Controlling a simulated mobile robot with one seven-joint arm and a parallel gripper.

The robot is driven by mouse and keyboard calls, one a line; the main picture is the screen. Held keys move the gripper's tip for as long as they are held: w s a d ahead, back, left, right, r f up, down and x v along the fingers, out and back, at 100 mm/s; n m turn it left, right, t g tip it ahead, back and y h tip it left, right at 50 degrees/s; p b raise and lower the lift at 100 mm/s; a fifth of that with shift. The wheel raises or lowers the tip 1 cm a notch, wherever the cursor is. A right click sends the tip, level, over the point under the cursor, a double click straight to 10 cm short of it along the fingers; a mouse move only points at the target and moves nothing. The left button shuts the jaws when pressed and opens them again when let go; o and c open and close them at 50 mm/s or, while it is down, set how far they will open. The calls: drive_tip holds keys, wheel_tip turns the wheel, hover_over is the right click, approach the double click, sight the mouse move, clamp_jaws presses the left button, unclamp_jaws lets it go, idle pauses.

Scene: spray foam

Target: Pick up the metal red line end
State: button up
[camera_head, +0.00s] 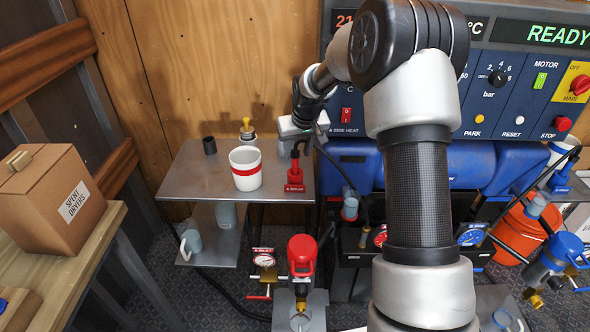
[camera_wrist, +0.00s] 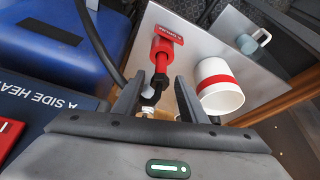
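A red holder (camera_head: 295,179) with a label plate stands at the right edge of the grey metal shelf; it also shows in the wrist view (camera_wrist: 163,47). A dark line end (camera_wrist: 159,84) rises from it toward my gripper, with a small light metallic part (camera_wrist: 148,111) close to the gripper body. My gripper (camera_head: 302,140) is above the holder. In the wrist view my gripper (camera_wrist: 158,78) has its two fingers apart, on either side of the line end, which lies nearer the left finger. Contact cannot be made out.
A white cup with a red band (camera_head: 245,168) stands left of the holder, close to the right finger in the wrist view. A black hose (camera_wrist: 95,35) runs beside the holder. Blue tanks (camera_head: 345,160) and the control panel (camera_head: 520,70) are to the right.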

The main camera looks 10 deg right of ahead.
sight(296, 157)
drive_tip(key=shift+x, duration=3.1)
drive_tip(key=shift+s, duration=0.15)
drive_tip(key=shift+c, duration=0.2)
clamp_jaws()
